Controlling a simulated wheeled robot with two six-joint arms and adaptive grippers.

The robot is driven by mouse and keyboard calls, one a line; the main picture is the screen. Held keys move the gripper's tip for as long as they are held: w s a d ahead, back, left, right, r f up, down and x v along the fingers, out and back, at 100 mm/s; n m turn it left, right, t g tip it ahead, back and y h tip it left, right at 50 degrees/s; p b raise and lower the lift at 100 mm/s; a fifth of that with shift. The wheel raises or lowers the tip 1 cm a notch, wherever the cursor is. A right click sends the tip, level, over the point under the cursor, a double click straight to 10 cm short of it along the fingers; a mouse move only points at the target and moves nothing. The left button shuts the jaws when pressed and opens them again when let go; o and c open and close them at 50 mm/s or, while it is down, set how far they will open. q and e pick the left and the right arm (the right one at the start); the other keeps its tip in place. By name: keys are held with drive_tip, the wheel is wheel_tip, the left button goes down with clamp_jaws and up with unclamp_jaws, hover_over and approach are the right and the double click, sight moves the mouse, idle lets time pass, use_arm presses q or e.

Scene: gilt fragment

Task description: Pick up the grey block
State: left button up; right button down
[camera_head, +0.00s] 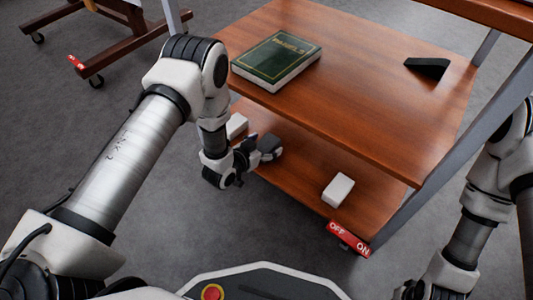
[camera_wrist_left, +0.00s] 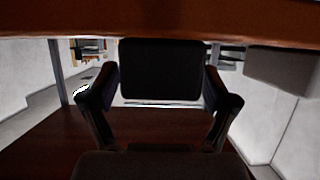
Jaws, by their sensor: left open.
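Two pale grey-white blocks show on the lower wooden shelf in the head view. One block (camera_head: 237,125) is at the left, just behind my left gripper and partly hidden by the arm. The other block (camera_head: 338,189) lies near the shelf's front right, in clear view. My left gripper (camera_head: 270,150) is open over the lower shelf's left part, below the upper shelf's edge. In the left wrist view its fingers (camera_wrist_left: 160,98) are spread, with a dark square shape (camera_wrist_left: 160,68) between them that I cannot identify.
The upper wooden shelf (camera_head: 370,105) hangs over the lower shelf (camera_head: 305,187). It carries a green book (camera_head: 277,58) and a black wedge (camera_head: 428,68). A red OFF/ON label (camera_head: 348,238) sits at the front corner. My right arm is at the right, its gripper end cut off by the bottom edge.

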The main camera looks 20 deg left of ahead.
use_arm(q)
drive_tip(key=shift+w, duration=0.25)
drive_tip(key=c, duration=1)
drive_tip(key=shift+r, duration=0.1)
